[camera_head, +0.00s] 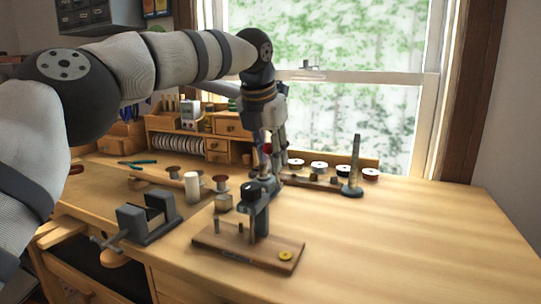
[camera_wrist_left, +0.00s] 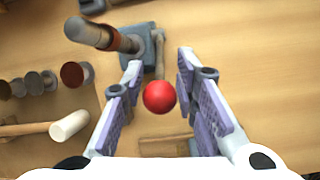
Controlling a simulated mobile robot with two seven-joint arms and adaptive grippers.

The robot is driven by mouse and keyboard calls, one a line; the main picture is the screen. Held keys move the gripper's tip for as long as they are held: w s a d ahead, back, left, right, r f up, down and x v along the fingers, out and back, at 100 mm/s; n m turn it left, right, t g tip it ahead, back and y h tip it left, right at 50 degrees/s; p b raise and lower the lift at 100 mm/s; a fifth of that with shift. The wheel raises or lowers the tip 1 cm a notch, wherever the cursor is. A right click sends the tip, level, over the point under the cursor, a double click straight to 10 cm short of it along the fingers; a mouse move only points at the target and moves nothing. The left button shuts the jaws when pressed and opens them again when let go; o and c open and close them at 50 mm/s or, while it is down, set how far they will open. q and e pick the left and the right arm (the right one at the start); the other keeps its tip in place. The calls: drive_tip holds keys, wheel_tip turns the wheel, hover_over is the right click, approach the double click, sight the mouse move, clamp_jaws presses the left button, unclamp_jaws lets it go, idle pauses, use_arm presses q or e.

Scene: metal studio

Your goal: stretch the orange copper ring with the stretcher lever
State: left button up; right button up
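My left gripper (camera_head: 272,148) points down over the bench behind the wooden-based tool. Its two fingers (camera_wrist_left: 157,85) stand apart on either side of a red ball (camera_wrist_left: 159,97), which looks like a lever's knob. Gaps show beside the ball, so the gripper is open around it. In the head view the arm mostly hides this area. My right gripper is not visible.
A dark upright tool on a wooden base (camera_head: 225,243) stands in front, with a yellow disc (camera_head: 286,255) on it. A small vise (camera_head: 148,218) is at left, a white-headed mallet (camera_head: 192,187) behind it. A tall dark mandrel (camera_head: 355,165) stands right. The bench's right front is clear.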

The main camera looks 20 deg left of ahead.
use_arm(q)
drive_tip(key=shift+w+f, duration=0.15)
clamp_jaws()
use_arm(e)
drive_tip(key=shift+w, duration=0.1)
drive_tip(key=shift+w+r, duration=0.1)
